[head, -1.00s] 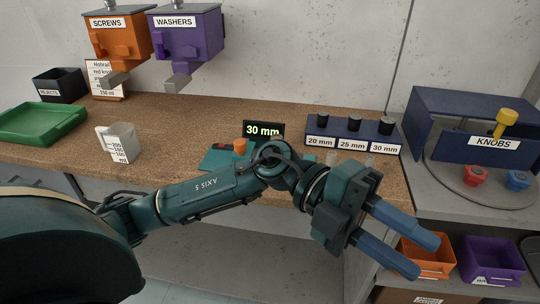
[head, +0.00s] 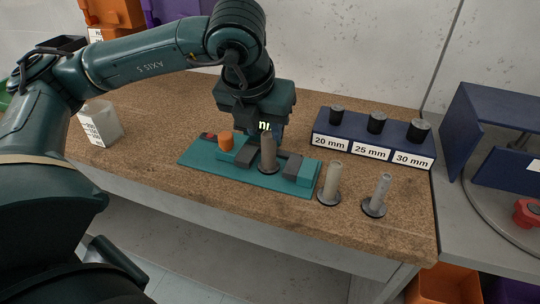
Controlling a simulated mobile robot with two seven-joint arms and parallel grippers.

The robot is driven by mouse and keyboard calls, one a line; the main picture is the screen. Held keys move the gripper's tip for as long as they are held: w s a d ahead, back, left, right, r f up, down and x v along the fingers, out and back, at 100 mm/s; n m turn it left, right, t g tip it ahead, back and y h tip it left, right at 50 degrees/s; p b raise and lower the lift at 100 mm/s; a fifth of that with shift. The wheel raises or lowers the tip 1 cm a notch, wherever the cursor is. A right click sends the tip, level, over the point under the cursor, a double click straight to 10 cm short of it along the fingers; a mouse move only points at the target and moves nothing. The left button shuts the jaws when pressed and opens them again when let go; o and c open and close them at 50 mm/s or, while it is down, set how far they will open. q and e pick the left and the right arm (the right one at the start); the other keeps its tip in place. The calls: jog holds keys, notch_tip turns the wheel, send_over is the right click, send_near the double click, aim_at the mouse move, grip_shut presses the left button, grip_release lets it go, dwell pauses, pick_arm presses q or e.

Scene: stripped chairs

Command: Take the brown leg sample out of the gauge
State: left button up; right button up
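The brown leg sample (head: 268,153) stands upright on a dark round foot in the teal gauge (head: 222,167), between its two grey jaw blocks. An orange knob (head: 225,141) and a small red part sit at the gauge's left end. My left gripper (head: 257,128) points down just behind the sample's top, above the gauge. Its fingertips are hidden, so I cannot tell whether it is open or touches the sample. It covers most of the gauge's display; only a lit "m" shows. My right gripper is not in view.
A beige leg (head: 331,184) and a grey leg (head: 378,195) stand on dark feet right of the gauge, near the bench's front edge. A blue block (head: 343,137) with three black-topped pegs, labelled 20, 25 and 30 mm, stands behind them. A measuring jug (head: 101,123) is at the left.

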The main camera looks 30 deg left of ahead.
aim_at(270, 149)
pick_arm(q)
jog(key=x, duration=0.9)
jog(key=shift+p, duration=0.35)
jog(key=shift+c, duration=0.4)
jog(key=c, duration=0.6)
grip_shut()
jog(key=shift+r, duration=0.15)
